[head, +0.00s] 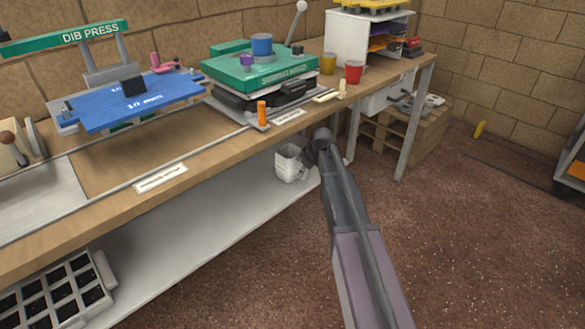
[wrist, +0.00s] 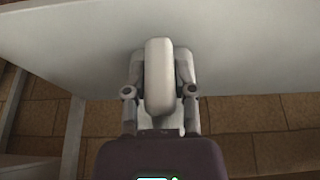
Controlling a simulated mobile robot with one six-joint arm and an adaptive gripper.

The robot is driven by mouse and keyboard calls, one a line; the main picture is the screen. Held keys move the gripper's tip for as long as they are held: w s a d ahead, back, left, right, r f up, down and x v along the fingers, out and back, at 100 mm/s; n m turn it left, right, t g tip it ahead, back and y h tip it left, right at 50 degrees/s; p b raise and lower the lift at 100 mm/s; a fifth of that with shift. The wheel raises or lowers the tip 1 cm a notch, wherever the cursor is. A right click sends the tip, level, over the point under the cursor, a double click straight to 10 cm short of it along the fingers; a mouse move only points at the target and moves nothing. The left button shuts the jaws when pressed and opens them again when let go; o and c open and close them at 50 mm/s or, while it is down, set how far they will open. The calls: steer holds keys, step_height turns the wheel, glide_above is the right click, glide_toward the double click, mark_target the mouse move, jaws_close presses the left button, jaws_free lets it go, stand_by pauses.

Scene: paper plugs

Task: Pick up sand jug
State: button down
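The sand jug (head: 289,164) is a white, tapered jug. In the head view it stands on the low white shelf under the workbench, near the shelf's far right end. My arm reaches in from the lower right, and the gripper end is beside the jug; its fingers are hidden there. In the wrist view my gripper (wrist: 160,62) has its two fingers apart, one on each side of the jug's thick white handle (wrist: 158,75). Narrow gaps seem to show between the fingers and the handle. The jug's body is mostly hidden behind the handle and fingers.
The workbench top (head: 165,150) is above the shelf (head: 190,225), with a green press (head: 258,70) and small cups on it. A bench leg (head: 410,135) stands right of the jug. A seed tray (head: 55,295) sits at lower left.

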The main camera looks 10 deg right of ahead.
steer(key=shift+r, duration=0.1)
stand_by(0.4)
steer(key=shift+r+p, duration=0.7)
steer(key=shift+p, duration=0.15)
steer(key=s+d, duration=1)
steer(key=s, duration=0.4)
steer(key=shift+s+d, duration=0.3)
